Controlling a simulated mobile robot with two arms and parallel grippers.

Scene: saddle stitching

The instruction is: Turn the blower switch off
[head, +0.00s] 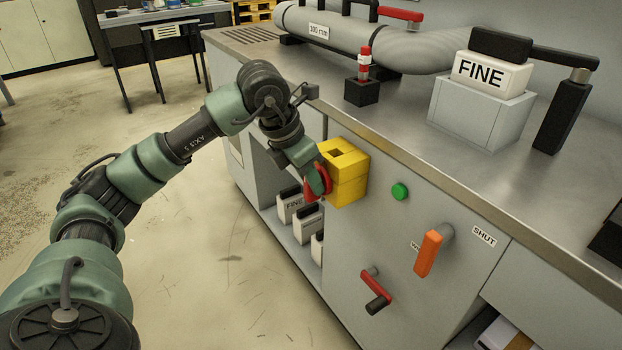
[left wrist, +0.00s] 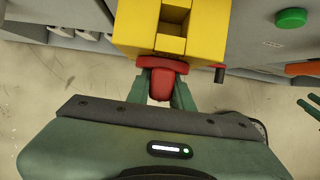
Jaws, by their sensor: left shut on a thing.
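The blower switch is a yellow box (head: 348,187) on the front of the grey workbench, with a red knob on the side facing my arm. The box also shows in the left wrist view (left wrist: 205,30). My left gripper (head: 317,181) is at the knob, shut on it. In the left wrist view the red knob (left wrist: 162,84) sits between the two green fingers of my left gripper (left wrist: 163,94). The knob's exact turn angle is hard to read. Green finger-like tips (left wrist: 309,108) at the right edge of that view seem to be my right gripper, partly cut off.
A green button (head: 400,190), an orange handle (head: 430,252) by a SHUT label and a red lever (head: 372,284) are on the panel to the right. A box marked FINE (head: 491,74) and a grey pipe (head: 350,40) are on the bench top.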

